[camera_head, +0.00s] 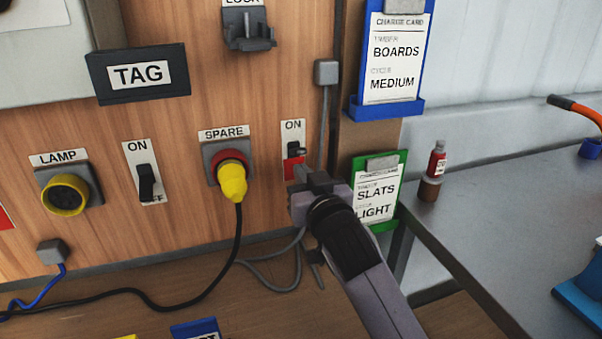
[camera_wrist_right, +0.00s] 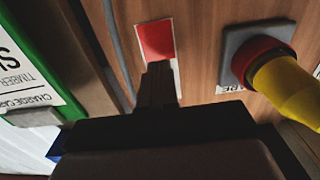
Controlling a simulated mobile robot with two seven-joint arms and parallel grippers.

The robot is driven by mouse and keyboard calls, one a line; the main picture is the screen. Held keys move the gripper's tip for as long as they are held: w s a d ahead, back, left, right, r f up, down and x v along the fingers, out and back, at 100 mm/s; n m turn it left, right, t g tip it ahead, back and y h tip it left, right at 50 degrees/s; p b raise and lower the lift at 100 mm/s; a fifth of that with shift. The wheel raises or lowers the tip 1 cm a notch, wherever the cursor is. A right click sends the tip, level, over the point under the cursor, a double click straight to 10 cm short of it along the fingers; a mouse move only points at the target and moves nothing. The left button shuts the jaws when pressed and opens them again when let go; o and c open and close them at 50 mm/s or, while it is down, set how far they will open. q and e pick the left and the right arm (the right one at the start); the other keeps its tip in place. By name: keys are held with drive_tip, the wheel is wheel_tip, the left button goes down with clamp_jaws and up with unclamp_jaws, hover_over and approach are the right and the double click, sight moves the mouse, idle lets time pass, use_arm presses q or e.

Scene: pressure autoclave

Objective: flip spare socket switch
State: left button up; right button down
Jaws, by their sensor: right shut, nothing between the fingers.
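The spare socket (camera_head: 210,158), under its SPARE label, has a red ring and a yellow plug (camera_head: 232,182) in it. Just right of it is the spare switch plate (camera_head: 292,127), marked ON at the top, with a dark lever (camera_head: 293,149) and a red lower area (camera_head: 290,168). My right gripper (camera_head: 296,177) is shut and empty, its tips at the lower part of this plate. In the right wrist view the gripper fingers (camera_wrist_right: 158,82) overlap the plate below the red patch (camera_wrist_right: 155,40) and hide the lever. Contact cannot be told. My left gripper is out of view.
The lamp socket (camera_head: 65,192) and another ON/OFF switch (camera_head: 146,182) are to the left. A green-framed charge card (camera_head: 377,195) hangs close right of my gripper. A black cable (camera_head: 238,235) hangs from the plug. A metal table (camera_head: 490,210) with a small bottle (camera_head: 437,160) stands right.

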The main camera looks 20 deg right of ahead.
drive_tip(key=shift+s+f, duration=0.2)
drive_tip(key=shift+s, duration=0.4)
drive_tip(key=shift+s+f, duration=0.2)
drive_tip(key=shift+s, duration=0.4)
drive_tip(key=shift+s, duration=0.1)
drive_tip(key=s+p, duration=0.2)
drive_tip(key=s, duration=0.3)
drive_tip(key=shift+s+d, duration=0.15)
drive_tip(key=shift+s, duration=0.25)
